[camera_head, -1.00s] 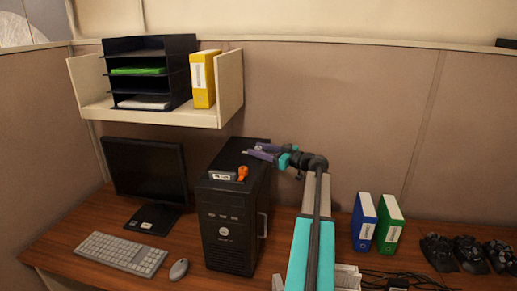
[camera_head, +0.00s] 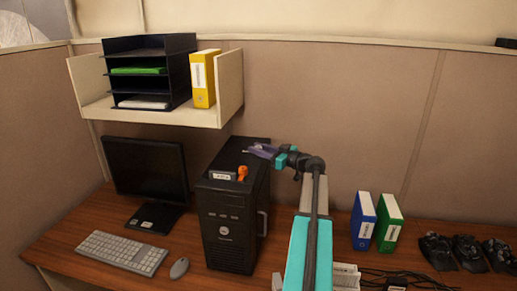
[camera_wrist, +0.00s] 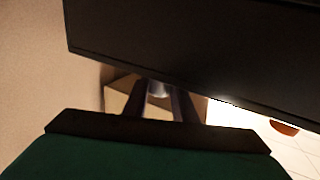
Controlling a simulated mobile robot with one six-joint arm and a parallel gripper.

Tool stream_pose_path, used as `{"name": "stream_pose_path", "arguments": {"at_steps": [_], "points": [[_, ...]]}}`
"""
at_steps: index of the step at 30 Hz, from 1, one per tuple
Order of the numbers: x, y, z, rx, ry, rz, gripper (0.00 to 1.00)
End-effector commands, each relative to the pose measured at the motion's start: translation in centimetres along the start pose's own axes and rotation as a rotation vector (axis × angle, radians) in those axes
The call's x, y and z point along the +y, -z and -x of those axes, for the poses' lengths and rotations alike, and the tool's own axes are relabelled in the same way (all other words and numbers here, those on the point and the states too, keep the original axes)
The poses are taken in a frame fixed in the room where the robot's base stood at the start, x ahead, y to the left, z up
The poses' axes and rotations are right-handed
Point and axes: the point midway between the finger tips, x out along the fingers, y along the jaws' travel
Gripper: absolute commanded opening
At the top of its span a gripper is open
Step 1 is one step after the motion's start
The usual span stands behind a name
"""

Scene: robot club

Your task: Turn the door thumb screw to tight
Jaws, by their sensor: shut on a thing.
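The black computer tower (camera_head: 228,235) stands upright on the desk. My gripper (camera_head: 252,149) is at the tower's upper rear end, reaching in from the right. In the wrist view my gripper (camera_wrist: 158,94) has its two dark fingers close together on a small pale metallic piece, the thumb screw (camera_wrist: 157,88). Only a little of the screw shows between the fingers. The tower's dark panel (camera_wrist: 210,50) fills the upper right there. The screw is hidden in the head view, and I cannot tell how tight it is.
An orange object (camera_head: 242,173) and a small labelled box (camera_head: 220,176) sit on the tower. The monitor (camera_head: 146,170) stands left. A shelf (camera_head: 160,115) hangs above. Blue (camera_head: 363,222) and green (camera_head: 389,224) binders stand right of my arm.

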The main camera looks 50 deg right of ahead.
Motion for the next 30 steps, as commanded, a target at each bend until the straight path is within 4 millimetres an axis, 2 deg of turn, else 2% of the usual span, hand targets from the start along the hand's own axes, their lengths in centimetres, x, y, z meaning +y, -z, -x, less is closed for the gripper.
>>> {"name": "stream_pose_path", "arguments": {"at_steps": [15,26,27,29,30], "points": [[-0.17,0.19,0.02,-0.005,-0.196,0.001,0.02],[-0.03,0.05,0.01,-0.005,-0.205,0.002,0.02],[-0.03,0.05,0.01,-0.005,-0.205,0.002,0.31],[-0.03,0.05,0.02,-0.005,-0.205,0.001,0.41],[-0.03,0.05,0.02,-0.005,-0.205,0.001,0.43]]}}
